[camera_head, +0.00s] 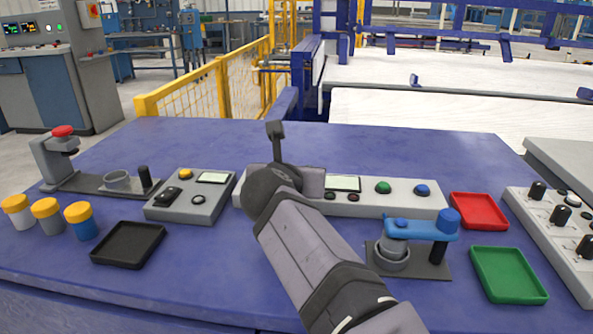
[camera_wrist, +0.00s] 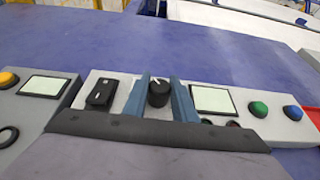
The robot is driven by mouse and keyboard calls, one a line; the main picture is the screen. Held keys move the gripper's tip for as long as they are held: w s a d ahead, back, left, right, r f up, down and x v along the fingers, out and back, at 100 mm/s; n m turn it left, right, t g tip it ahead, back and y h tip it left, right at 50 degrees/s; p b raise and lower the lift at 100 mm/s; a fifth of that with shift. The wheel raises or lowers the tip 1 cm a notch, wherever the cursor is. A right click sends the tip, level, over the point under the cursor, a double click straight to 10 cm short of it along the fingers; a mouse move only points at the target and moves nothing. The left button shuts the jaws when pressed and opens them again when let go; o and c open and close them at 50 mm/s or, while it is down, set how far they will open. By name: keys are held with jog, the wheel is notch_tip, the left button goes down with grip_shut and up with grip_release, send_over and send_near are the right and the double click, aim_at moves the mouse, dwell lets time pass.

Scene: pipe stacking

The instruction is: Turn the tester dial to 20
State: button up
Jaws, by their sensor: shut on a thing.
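The tester is a long grey box with a screen (camera_wrist: 215,99), and its body (camera_head: 410,200) runs across the middle of the table in the head view. Its black dial (camera_wrist: 158,92) has a white pointer mark facing roughly up the picture, slightly left. No scale numbers are legible. My gripper (camera_wrist: 161,98) has its two blue-grey fingers on either side of the dial, shut on it. In the head view my arm hides the dial and the fingertips.
On the tester, a black switch (camera_wrist: 101,94) sits left of the dial, and green (camera_wrist: 259,109) and blue (camera_wrist: 293,113) buttons sit right. A smaller grey box (camera_head: 190,197) stands to the left. A blue-armed fixture (camera_head: 425,231) stands in front, near red (camera_head: 480,211) and green (camera_head: 509,275) trays.

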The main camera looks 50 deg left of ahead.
jog(key=shift+f, duration=0.3)
jog(key=o, duration=1)
jog(key=shift+s+d, duration=0.1)
jog(key=shift+o, duration=0.2)
jog(key=shift+r, duration=0.15)
jog(key=shift+r, duration=0.1)
jog(key=shift+v, duration=3.6)
